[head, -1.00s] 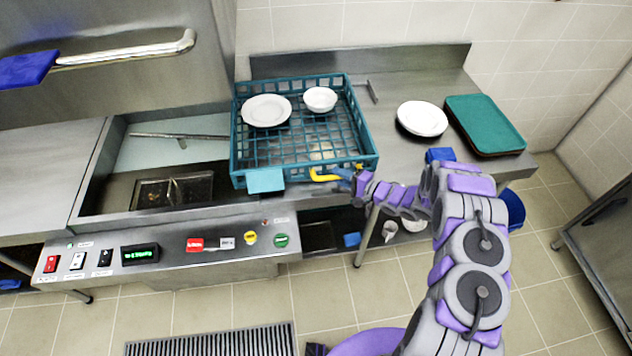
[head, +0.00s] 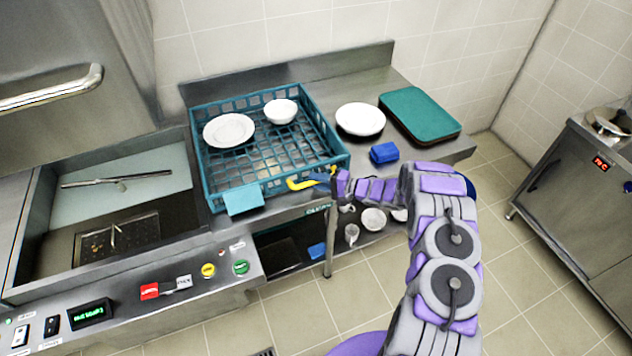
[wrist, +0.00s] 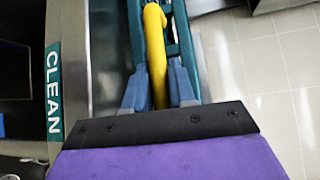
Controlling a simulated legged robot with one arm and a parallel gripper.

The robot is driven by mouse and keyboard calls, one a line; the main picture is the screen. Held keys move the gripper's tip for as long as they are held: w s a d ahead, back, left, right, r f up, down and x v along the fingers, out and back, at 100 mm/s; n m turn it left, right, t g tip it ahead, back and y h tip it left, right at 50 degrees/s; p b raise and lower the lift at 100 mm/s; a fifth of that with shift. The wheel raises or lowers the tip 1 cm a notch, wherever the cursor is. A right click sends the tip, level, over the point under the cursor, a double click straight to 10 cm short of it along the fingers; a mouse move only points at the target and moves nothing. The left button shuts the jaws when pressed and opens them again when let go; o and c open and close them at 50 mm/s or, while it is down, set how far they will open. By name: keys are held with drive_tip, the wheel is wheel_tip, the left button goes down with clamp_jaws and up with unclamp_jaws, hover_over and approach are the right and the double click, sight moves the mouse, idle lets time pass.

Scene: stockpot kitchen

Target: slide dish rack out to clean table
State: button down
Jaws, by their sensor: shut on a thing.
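The teal dish rack (head: 212,172) sits on the steel table, to the right of the open sink bay. A white plate (head: 229,130) and a white bowl (head: 280,111) are in its back part. My gripper (head: 322,178) is at the rack's front right corner, shut on the rack's yellow handle (head: 301,184). In the wrist view, the yellow handle (wrist: 155,50) runs between the two blue-grey fingers. The clean table (head: 350,78) is the steel surface under and right of the rack. A "CLEAN" label (wrist: 53,90) shows at left in the wrist view.
Right of the rack are a white plate (head: 360,119), stacked teal trays (head: 420,114) and a blue block (head: 384,153). The sink bay (head: 100,215) at left is open. A lower shelf holds cups and bowls (head: 373,219). A steel cabinet (head: 590,190) stands far right.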

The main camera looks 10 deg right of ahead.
drive_tip(key=c, duration=1.3)
unclamp_jaws()
drive_tip(key=shift+d+f, duration=0.25)
drive_tip(key=shift+f, duration=0.1)
drive_tip(key=shift+c, duration=0.2)
drive_tip(key=shift+d+r, duration=0.1)
drive_tip(key=shift+w+r, duration=0.1)
drive_tip(key=shift+r, duration=0.05)
drive_tip(key=shift+d, duration=0.1)
drive_tip(key=p+v, duration=0.1)
drive_tip(key=v, duration=1.6)
